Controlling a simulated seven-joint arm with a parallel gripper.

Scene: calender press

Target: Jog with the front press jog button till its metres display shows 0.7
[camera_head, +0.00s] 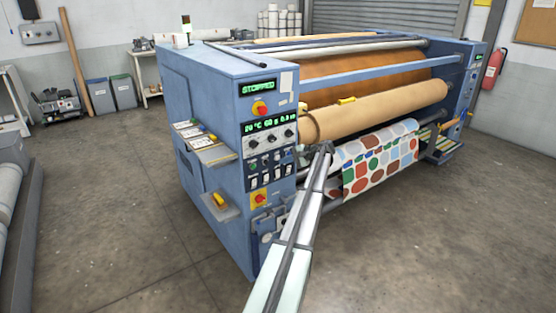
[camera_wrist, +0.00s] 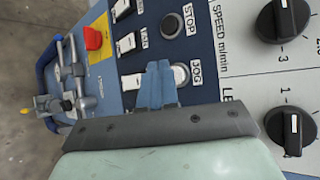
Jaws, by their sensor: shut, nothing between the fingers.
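The blue press (camera_head: 220,100) has a front control panel with dials and switches. Its upper display (camera_head: 258,88) reads STOPPED. The row of small displays below (camera_head: 270,126) shows green figures, and the rightmost, the metres, seems to read 0.0. In the wrist view the round pale jog button (camera_wrist: 181,74), labelled JOG, sits just right of my fingertips. My gripper (camera_wrist: 158,68) is shut and empty, with its blue fingers pointing at the panel beside that button. I cannot tell whether they touch the panel. In the head view my arm reaches the panel's right side and the fingers are not clear.
The dark STOP button (camera_wrist: 172,25) is above JOG in the wrist view. Black dials (camera_wrist: 291,130) are at the right. A red emergency button (camera_wrist: 93,38) and metal fittings are at the left. Patterned fabric (camera_head: 378,160) hangs from the rollers beside my arm.

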